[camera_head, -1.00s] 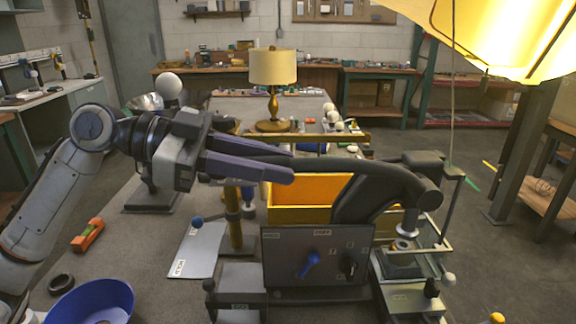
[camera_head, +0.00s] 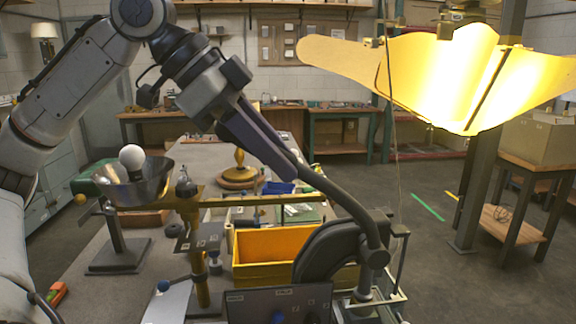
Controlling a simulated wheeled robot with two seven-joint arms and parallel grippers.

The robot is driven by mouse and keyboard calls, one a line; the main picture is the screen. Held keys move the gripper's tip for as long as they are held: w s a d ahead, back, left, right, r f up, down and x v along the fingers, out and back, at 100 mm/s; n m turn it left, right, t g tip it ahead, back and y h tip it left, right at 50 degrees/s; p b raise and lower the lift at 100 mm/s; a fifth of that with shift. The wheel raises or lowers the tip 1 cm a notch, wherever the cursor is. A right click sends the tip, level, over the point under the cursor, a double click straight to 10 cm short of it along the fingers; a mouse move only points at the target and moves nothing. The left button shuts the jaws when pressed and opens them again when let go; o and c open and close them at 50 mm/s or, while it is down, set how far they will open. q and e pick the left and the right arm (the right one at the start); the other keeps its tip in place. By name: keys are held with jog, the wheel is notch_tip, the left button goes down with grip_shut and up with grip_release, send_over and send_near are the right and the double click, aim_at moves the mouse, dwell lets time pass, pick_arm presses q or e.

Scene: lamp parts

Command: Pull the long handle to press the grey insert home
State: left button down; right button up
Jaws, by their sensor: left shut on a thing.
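The long dark handle (camera_head: 338,199) slopes from the upper left down to the pivot of a lever press (camera_head: 328,250) at lower middle right. My left gripper (camera_head: 272,152) comes down from the upper left. Its purple fingers are shut on the upper end of the handle, well above the pivot. The press ram (camera_head: 364,282) points down near the bottom edge of the frame. I cannot make out the grey insert or how deep it sits. My right gripper is not in view.
A yellow bin (camera_head: 262,246) stands behind the press. A metal bowl (camera_head: 133,186) with a white globe (camera_head: 132,157) is on a stand at left. A brass post (camera_head: 192,235) and a rail stand near the press. A lit yellow shade (camera_head: 450,75) hangs at upper right.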

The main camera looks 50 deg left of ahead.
pick_arm(q)
jog(key=shift+w+r, duration=0.15)
jog(key=shift+r, duration=0.25)
jog(key=c, duration=1.6)
grip_release()
jog(key=shift+o, duration=0.4)
jog(key=shift+w+d+f, duration=0.1)
jog(key=shift+f, duration=0.05)
jog(key=v, duration=1)
